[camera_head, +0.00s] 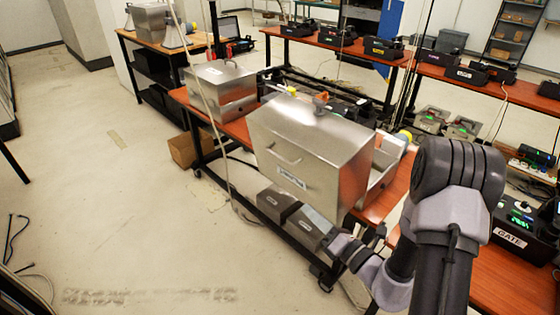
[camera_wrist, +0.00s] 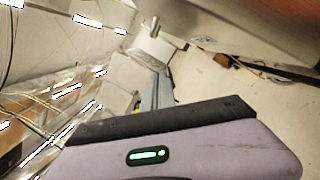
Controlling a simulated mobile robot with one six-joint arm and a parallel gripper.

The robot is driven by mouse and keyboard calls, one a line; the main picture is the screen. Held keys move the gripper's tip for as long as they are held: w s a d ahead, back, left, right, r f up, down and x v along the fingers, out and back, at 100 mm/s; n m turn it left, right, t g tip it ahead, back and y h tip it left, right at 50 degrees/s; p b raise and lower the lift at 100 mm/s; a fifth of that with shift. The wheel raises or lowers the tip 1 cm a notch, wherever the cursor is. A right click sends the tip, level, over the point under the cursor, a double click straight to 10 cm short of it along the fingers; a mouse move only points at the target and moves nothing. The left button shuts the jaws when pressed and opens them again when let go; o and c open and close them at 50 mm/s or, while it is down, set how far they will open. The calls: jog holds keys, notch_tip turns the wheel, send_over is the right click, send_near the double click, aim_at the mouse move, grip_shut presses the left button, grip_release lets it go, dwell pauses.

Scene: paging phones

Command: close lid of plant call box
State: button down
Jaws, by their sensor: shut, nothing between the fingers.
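The plant call box is the large brushed-steel box on the orange-topped bench in the middle of the head view. Its lid (camera_head: 305,155) stands raised, a broad steel panel with a bar handle and a small label. Part of the open body (camera_head: 383,165) shows to the right behind the lid; most of the inside is hidden. In the wrist view a steel surface (camera_wrist: 240,30) fills the upper right; contact cannot be told.
A smaller closed steel box (camera_head: 222,88) stands to the left on the same bench. A black phone labelled GATE (camera_head: 513,232) is at the right. Cables hang in front of the bench.

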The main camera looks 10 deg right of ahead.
aim_at(304, 159)
jog(key=w+a+r, duration=0.1)
jog(key=w+r, duration=0.1)
jog(key=w, duration=0.3)
jog(key=w+a+r+b, duration=0.1)
jog(key=w, duration=0.3)
jog(key=shift+w+a+r, duration=0.3)
jog(key=shift+w+r, duration=0.1)
